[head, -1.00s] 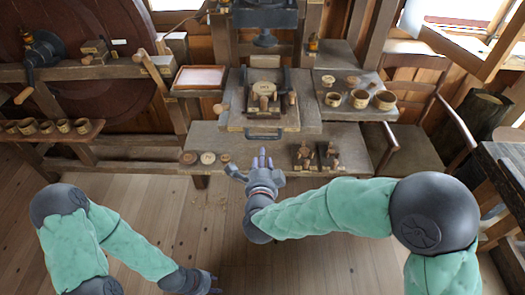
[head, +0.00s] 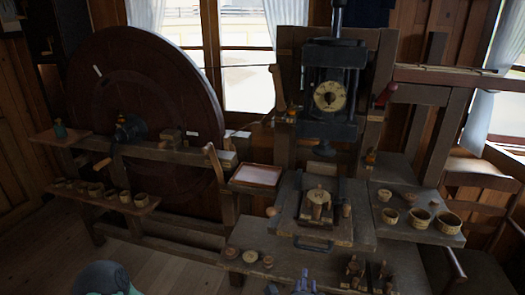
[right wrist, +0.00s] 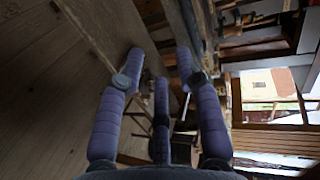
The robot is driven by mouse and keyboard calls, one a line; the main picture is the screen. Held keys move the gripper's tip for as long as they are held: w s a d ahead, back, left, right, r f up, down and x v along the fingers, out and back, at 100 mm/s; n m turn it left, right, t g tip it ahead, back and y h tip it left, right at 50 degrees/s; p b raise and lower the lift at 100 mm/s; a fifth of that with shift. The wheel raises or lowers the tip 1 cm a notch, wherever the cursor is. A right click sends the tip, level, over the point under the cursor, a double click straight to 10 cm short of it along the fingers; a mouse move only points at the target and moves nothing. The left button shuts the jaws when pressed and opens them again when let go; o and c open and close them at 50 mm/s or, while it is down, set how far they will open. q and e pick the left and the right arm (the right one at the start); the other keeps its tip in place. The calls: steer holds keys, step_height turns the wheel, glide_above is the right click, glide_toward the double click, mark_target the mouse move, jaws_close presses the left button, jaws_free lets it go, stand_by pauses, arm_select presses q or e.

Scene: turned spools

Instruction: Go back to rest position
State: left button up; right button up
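My right gripper (head: 292,286) shows only by its fingertips at the bottom edge of the head view, in front of the low workbench. In the right wrist view its purple fingers (right wrist: 158,62) are spread apart with nothing between them. My left gripper is out of view; only a teal piece of my left arm shows at the bottom left of the head view. The workbench (head: 330,262) carries small round wooden pieces (head: 250,257) on its left and dark tools with wooden parts (head: 355,270) on its right.
A press (head: 330,90) stands behind the bench. A large dark wheel (head: 150,70) is at the left, with a shelf of several cups (head: 125,197) before it. A side table (head: 415,230) holds bowls. A chair (head: 475,265) stands at right. Open floor (head: 170,272) lies front left.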

steer(key=s+a+f+n+g+y, duration=0.15)
steer(key=f+n+g, duration=0.3)
steer(key=f, duration=0.65)
steer(key=s+f+n+g+y, duration=0.3)
steer(key=f+n, duration=0.3)
steer(key=f, duration=0.4)
steer(key=s+a+f+n+g+y+p, duration=0.1)
steer(key=s+f+n+g, duration=0.5)
steer(key=s+f, duration=0.6)
steer(key=s+y, duration=0.1)
steer(key=s, duration=0.2)
steer(key=shift+s+a+y, duration=0.15)
steer(key=shift+a+y, duration=0.2)
steer(key=shift+o, duration=0.3)
steer(key=shift+f, duration=0.1)
